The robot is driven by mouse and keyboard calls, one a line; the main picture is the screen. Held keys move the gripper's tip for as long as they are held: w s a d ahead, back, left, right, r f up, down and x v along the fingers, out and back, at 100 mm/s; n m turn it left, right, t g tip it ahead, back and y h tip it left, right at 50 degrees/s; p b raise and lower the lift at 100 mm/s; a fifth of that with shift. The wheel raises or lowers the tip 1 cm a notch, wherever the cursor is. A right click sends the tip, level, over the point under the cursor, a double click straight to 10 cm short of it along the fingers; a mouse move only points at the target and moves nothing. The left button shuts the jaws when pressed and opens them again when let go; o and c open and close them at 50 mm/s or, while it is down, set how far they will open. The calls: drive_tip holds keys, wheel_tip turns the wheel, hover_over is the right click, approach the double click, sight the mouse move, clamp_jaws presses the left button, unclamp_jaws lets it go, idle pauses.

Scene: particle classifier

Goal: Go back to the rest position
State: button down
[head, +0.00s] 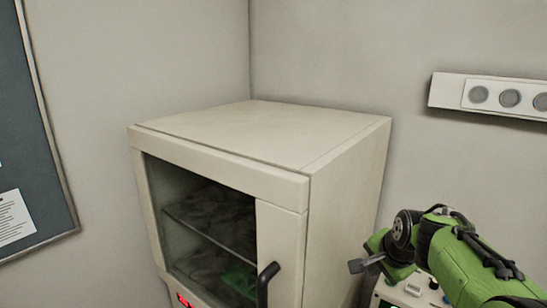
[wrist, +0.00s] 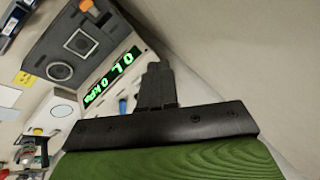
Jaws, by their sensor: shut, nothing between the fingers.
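My gripper (head: 367,264) is at the lower right of the head view, at the end of my green arm. In the wrist view my gripper (wrist: 157,70) shows as dark fingers close together, shut and empty. The wrist view is tilted.
The cream cabinet (head: 347,175) has a glass door with a black handle (head: 267,283); shelves show inside. A device with a green display (wrist: 118,68) is near my gripper. A socket strip (head: 450,92) is on the right wall, a board (head: 30,130) on the left.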

drive_tip(key=s+a+f+n, duration=0.1)
drive_tip(key=s+n, duration=0.3)
drive_tip(key=s, duration=0.5)
drive_tip(key=s+a+n+b, duration=0.1)
drive_tip(key=s+a+n, duration=0.3)
drive_tip(key=s, duration=0.6)
drive_tip(key=s+a+f+n+b, duration=0.1)
drive_tip(key=s+n, duration=0.3)
drive_tip(key=s, duration=0.5)
drive_tip(key=shift+s+a+f+g, duration=0.25)
drive_tip(key=shift+a+f+g, duration=0.1)
drive_tip(key=shift+a, duration=0.55)
